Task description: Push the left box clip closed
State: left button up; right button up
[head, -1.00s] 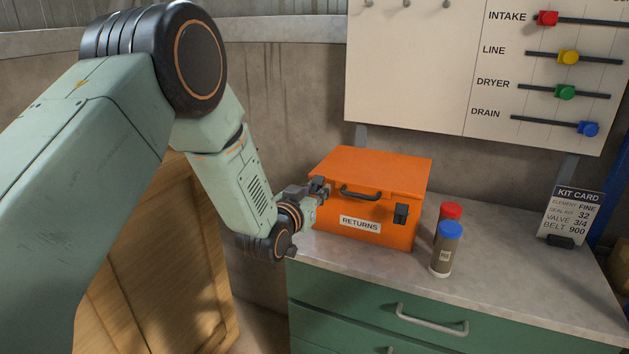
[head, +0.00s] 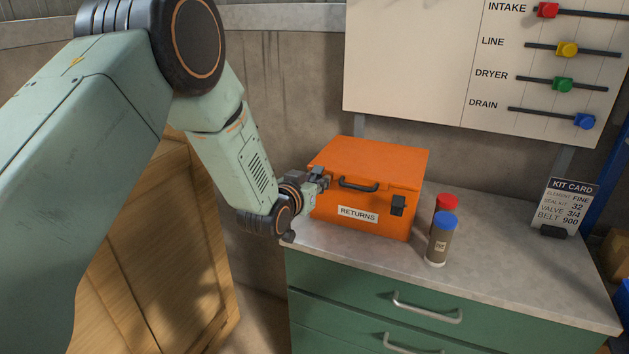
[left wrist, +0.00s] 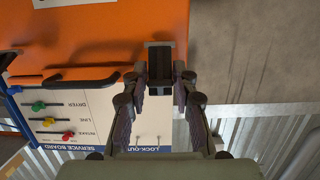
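The orange returns box (head: 357,213) stands on the grey top of a green drawer cabinet, its lid down. Its right clip (head: 398,205) is black and sits on the front face, right of the dark handle (head: 359,185). My left gripper (head: 322,179) is at the front face, left of the handle, and covers the left clip in the head view. In the left wrist view the black left clip (left wrist: 160,62) shows between my fingertips, which stand apart on either side of it. I cannot tell whether they touch it. My right gripper is not in view.
Two canisters, red-capped (head: 446,203) and blue-capped (head: 440,240), stand right of the box. A kit card (head: 565,205) stands farther right. A board with coloured sliders (head: 566,49) hangs behind. A wooden crate (head: 150,265) is at lower left. The cabinet top between canisters and card is clear.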

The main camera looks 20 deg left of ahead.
pick_arm(q)
jog(key=o, duration=0.3)
jog(key=shift+w, duration=0.1)
jog(key=v, duration=1.2)
